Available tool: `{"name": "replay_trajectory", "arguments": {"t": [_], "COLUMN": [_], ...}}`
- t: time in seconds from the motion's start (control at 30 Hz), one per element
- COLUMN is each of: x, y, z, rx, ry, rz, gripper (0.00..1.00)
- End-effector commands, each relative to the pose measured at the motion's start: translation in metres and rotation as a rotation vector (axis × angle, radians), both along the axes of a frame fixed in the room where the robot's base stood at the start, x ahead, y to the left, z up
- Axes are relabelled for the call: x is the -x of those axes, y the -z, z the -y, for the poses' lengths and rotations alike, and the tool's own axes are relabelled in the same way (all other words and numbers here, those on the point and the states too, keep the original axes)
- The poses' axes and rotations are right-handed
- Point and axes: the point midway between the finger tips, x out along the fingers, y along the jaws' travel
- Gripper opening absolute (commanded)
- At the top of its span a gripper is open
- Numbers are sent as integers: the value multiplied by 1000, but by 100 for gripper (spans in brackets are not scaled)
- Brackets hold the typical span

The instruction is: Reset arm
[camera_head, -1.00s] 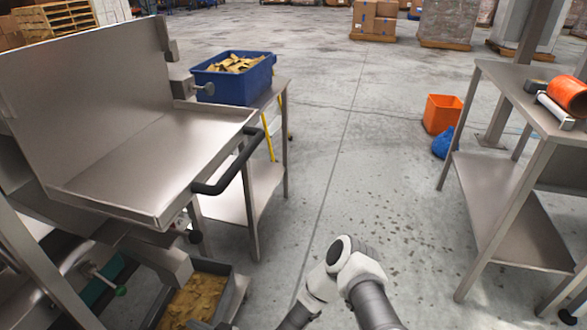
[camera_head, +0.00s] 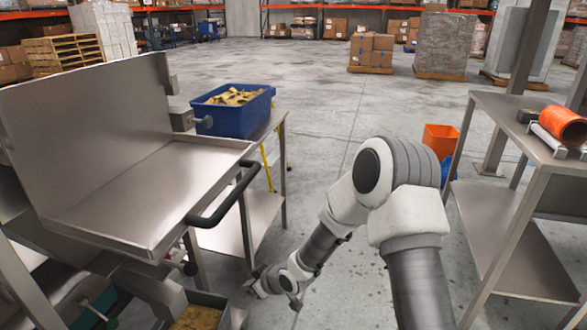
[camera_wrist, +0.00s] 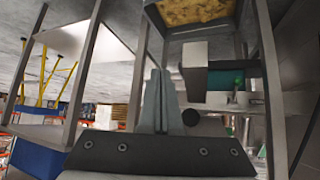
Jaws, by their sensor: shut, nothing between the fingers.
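My gripper shows in the wrist view (camera_wrist: 162,85), its two grey fingers together with nothing between them. In the head view my white and grey arm rises at lower right, bends at a high elbow and reaches down and left. Its wrist end is low, by the foot of the steel stand, and the fingers cannot be made out there. The wrist view is turned over and shows steel legs and a bin of yellowish pieces (camera_wrist: 190,12) beyond the fingers.
A steel weigher tray (camera_head: 140,200) with a black handle (camera_head: 225,200) stands left, close to my arm. A blue bin (camera_head: 235,115) sits on a table behind it. A steel table (camera_head: 500,215) with an orange roll (camera_head: 563,125) stands right. An orange bin (camera_head: 440,138) is on the floor.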

Motion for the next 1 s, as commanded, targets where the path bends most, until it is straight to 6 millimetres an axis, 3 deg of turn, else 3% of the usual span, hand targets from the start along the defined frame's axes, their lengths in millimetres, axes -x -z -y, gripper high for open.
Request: {"name": "replay_trajectory", "arguments": {"t": [0.03,0.2,0.47,0.77,1.0], "x": [-5,-10,8,64,130], "y": [-19,-70,-151,-234,-282], "z": [14,60,129,195,233], "rx": [37,149,271,323,297], "ry": [22,116,293,518,691], "rz": [10,7,-9,-55,-115], "gripper": [0,0,0,0,0]}}
